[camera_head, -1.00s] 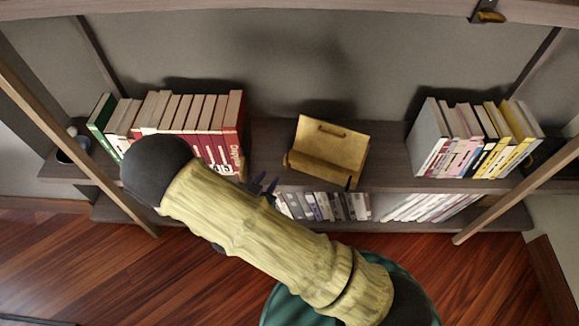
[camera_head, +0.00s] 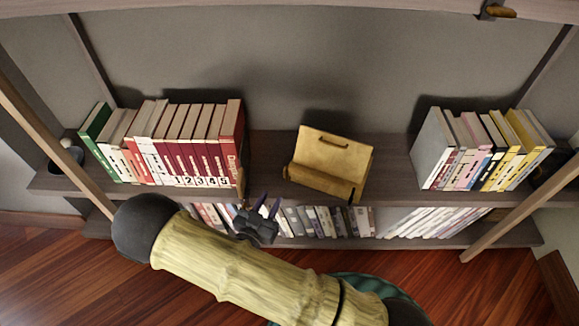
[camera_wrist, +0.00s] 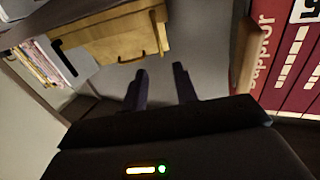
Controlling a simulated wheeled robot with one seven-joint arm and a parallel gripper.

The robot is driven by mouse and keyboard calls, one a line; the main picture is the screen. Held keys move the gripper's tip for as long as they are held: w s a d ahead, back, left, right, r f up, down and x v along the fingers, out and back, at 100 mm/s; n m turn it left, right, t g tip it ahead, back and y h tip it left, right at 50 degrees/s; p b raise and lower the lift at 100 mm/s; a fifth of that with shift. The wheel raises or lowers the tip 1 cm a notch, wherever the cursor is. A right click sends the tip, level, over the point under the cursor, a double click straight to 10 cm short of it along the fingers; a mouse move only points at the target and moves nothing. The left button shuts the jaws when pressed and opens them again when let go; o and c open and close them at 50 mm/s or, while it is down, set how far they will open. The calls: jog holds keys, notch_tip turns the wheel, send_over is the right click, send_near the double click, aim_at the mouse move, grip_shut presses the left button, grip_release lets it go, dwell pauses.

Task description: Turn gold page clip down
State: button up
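A golden-yellow wooden book stand (camera_head: 332,155) stands on the middle shelf between two rows of books. A dark slot or handle shows near its top edge, and a ledge runs along its front. A small dark upright piece (camera_head: 352,196) shows at the ledge's right front; I cannot tell whether it is the page clip, and no gold clip is clear. The stand also shows inverted in the wrist view (camera_wrist: 115,37). My gripper (camera_head: 268,205) is in front of the shelf, left of and below the stand, apart from it. Its two dark fingers (camera_wrist: 160,72) are apart with nothing between them.
Red and white books (camera_head: 190,140) stand to the left, with a wooden end panel close to my gripper. Grey and yellow books (camera_head: 480,148) stand to the right. More books (camera_head: 315,220) fill the lower shelf. Bare shelf (camera_head: 270,160) lies beside the stand.

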aim_at(290, 176)
jog(key=b+x, duration=0.2)
jog(key=x, duration=1.2)
jog(key=shift+b, duration=0.4)
jog(key=shift+c, duration=0.2)
grip_shut()
